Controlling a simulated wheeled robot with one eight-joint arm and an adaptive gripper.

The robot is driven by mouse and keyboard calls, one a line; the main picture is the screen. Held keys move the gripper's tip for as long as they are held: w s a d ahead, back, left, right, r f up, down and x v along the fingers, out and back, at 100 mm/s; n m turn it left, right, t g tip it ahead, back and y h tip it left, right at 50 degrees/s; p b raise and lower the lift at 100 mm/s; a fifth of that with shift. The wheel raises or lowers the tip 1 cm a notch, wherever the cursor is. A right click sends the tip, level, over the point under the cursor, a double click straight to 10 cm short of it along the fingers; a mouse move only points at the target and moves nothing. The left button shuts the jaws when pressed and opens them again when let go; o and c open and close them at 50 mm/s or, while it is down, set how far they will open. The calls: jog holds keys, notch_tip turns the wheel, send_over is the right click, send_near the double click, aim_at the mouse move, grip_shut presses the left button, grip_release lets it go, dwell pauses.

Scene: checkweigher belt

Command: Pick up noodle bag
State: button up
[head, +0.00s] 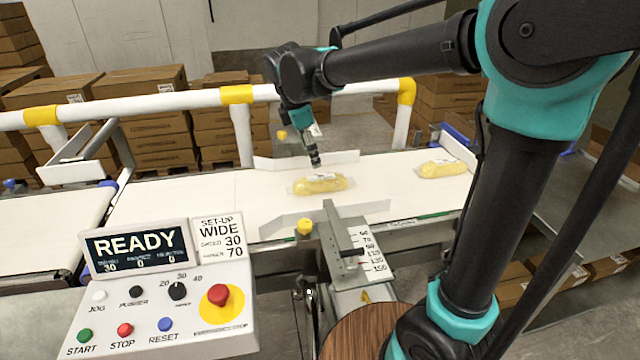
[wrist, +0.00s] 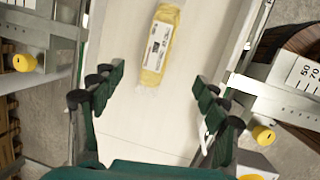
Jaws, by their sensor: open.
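A yellow noodle bag (head: 319,184) in clear wrap lies on the white belt between the two guide rails. In the wrist view the same noodle bag (wrist: 160,46) lies lengthwise, with a printed label, ahead of the fingertips and between their lines. A second noodle bag (head: 441,168) lies further right on the belt. My gripper (head: 314,158) hangs above the belt, just over and behind the nearer bag in the head view. In the wrist view my gripper (wrist: 150,92) is open and empty, its fingers spread wide and apart from the bag.
White guide rails (head: 310,216) flank the belt (head: 220,195), with a sliding width scale (head: 365,250) in front. A control panel (head: 160,290) reading READY stands at the front left. A white and yellow railing (head: 190,99) runs behind. Stacked cartons (head: 150,135) stand beyond it.

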aim_at(319, 178)
jog(key=x, duration=1.3)
jog(key=shift+w+f, duration=0.1)
jog(key=shift+w, duration=0.05)
jog(key=c, duration=1.5)
